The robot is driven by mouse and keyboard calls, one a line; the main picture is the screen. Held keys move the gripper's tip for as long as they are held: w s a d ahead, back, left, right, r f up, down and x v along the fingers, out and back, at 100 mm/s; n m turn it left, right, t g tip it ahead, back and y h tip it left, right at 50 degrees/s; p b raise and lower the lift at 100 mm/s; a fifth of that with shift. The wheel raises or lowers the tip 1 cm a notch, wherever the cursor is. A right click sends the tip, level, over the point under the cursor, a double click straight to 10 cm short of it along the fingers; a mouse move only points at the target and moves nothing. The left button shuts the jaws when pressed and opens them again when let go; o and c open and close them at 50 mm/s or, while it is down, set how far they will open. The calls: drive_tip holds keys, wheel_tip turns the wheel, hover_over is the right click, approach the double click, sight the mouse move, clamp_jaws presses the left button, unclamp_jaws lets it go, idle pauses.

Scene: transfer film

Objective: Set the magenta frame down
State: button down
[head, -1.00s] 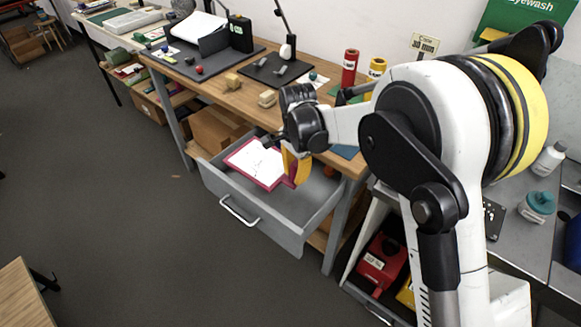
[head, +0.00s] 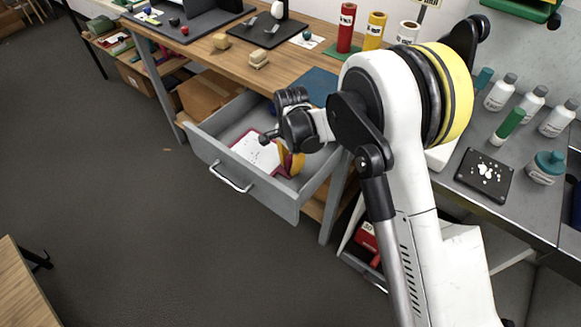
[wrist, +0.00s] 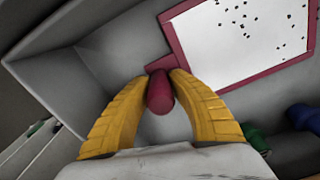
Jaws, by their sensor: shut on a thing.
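The magenta frame (wrist: 267,75) holds a white sheet with dark specks. It fills the upper right of the wrist view. My gripper (wrist: 160,80) has its yellow fingers shut on the frame's magenta handle (wrist: 159,95). In the head view the frame (head: 281,170) is inside the open grey drawer (head: 238,182), partly hidden by my gripper (head: 290,163). The frame looks close to the drawer floor, but I cannot tell whether it touches it.
Drawer walls (wrist: 50,75) stand close to the left of my gripper. A green thing (wrist: 256,138) and a blue thing (wrist: 303,117) lie to the right in the wrist view. The wooden bench top (head: 225,72) is above and behind the drawer.

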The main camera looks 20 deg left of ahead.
drive_tip(key=c, duration=1.2)
unclamp_jaws()
drive_tip(key=shift+r, duration=0.1)
drive_tip(key=shift+c, duration=0.2)
drive_tip(key=shift+r, duration=0.1)
wheel_tip(320, 180, up, 12)
drive_tip(key=p, duration=0.4)
drive_tip(key=shift+d, duration=0.1)
drive_tip(key=shift+d+r, duration=0.1)
drive_tip(key=shift+d, duration=0.05)
drive_tip(key=s+d+r+n+t, duration=0.2)
drive_tip(key=d+r, duration=0.6)
drive_tip(key=d, duration=0.2)
drive_tip(key=s+d+r+n+t, duration=0.1)
drive_tip(key=s+d+r, duration=0.2)
drive_tip(key=d+r, duration=0.6)
drive_tip(key=s+d+r+n+t, duration=0.1)
drive_tip(key=s+d+n+t, duration=0.3)
drive_tip(key=s+d, duration=1)
drive_tip(key=shift+s+d+n, duration=0.2)
drive_tip(key=shift+d+n, duration=0.1)
drive_tip(key=shift+d, duration=0.35)
